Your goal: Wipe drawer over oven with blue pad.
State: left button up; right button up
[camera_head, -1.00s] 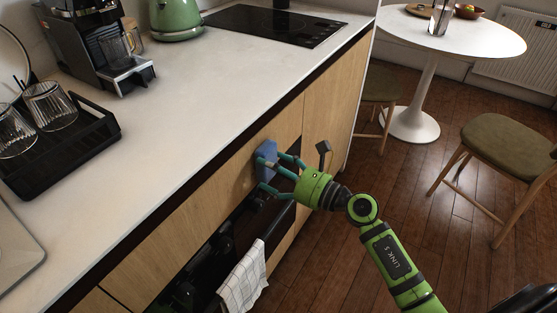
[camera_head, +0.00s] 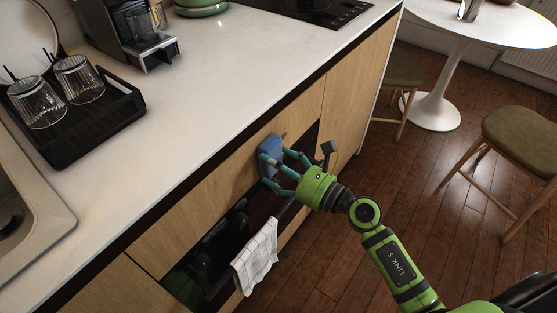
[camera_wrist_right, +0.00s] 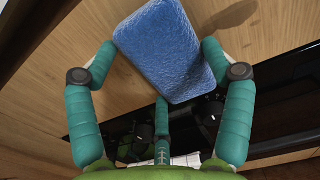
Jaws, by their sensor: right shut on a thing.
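The blue pad (camera_head: 270,155) is in my right gripper (camera_head: 273,167), whose teal fingers are shut on it. In the right wrist view the pad (camera_wrist_right: 165,48) lies flat towards the wood, with fingers on both sides and one below. The wooden drawer front (camera_head: 225,190) runs above the black oven (camera_head: 215,245). The pad is at the right part of this drawer front and appears to touch it; exact contact is hard to tell. My left gripper is not in view.
A checked towel (camera_head: 256,258) hangs from the oven handle. The white countertop (camera_head: 200,100) overhangs above the drawer. A black tray (camera_head: 110,125) with glasses and a coffee machine (camera_head: 135,40) stand on it. Chairs (camera_head: 520,140) and a white table (camera_head: 450,35) are at the right; open floor lies between.

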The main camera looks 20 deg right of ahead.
jog(key=b+v, duration=0.3)
jog(key=v, duration=0.6)
dwell(0.8)
jog(key=shift+d, duration=0.1)
